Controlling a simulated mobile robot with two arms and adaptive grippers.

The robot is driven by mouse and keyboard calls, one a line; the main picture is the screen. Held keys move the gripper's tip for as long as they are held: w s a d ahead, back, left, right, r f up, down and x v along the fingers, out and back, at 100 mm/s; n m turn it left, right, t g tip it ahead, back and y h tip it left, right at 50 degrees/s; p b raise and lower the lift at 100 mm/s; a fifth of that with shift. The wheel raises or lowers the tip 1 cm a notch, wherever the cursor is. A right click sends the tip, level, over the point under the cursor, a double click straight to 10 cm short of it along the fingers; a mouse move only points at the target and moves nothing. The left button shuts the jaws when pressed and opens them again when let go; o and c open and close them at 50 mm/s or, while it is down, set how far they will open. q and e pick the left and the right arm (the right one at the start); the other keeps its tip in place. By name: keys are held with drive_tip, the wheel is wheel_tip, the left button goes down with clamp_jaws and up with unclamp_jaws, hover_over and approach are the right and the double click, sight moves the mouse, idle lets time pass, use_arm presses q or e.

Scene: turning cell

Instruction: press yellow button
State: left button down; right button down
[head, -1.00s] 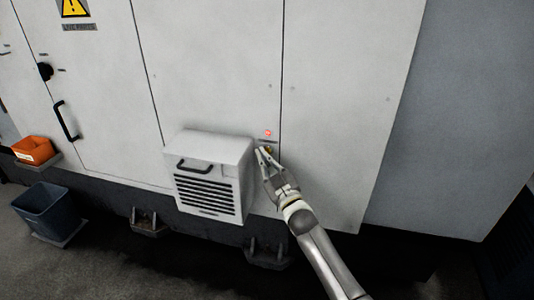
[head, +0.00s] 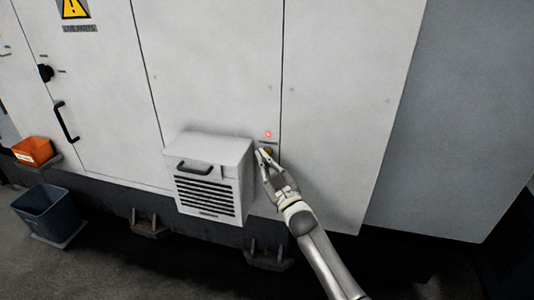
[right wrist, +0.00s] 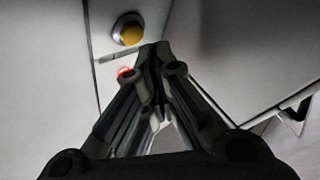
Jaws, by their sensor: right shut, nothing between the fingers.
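The yellow button (head: 269,151) is a small round cap on the pale cabinet front, just right of the vented box. In the right wrist view the yellow button (right wrist: 131,34) sits in a grey metal collar, above and left of my fingertips. My right gripper (head: 262,152) is shut and empty, with its tips close beside the button at its left in the head view. The right gripper (right wrist: 155,50) also shows in the wrist view, its tips beside the collar. I cannot tell whether they touch it. My left gripper is not in view.
A small red light (head: 268,134) glows just above the button. The vented box with a handle (head: 210,175) juts out left of my gripper. A blue-grey bin (head: 46,207) and an orange bin (head: 34,150) are at far left. The cabinet front right of the button is clear.

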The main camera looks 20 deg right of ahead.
drive_tip(key=shift+w+d, duration=0.25)
drive_tip(key=shift+w, duration=0.1)
drive_tip(key=shift+w+d+b, duration=0.2)
drive_tip(key=shift+w+b, duration=0.05)
drive_tip(key=shift+b, duration=0.2)
idle(0.7)
drive_tip(key=shift+s+r, duration=0.1)
idle(0.3)
drive_tip(key=shift+s+a+p, duration=0.45)
drive_tip(key=shift+s, duration=0.05)
drive_tip(key=s+a, duration=0.1)
drive_tip(key=s+a+p, duration=0.1)
drive_tip(key=s+p, duration=0.1)
drive_tip(key=s, duration=0.1)
drive_tip(key=shift+s+a, duration=0.1)
drive_tip(key=shift+a, duration=0.3)
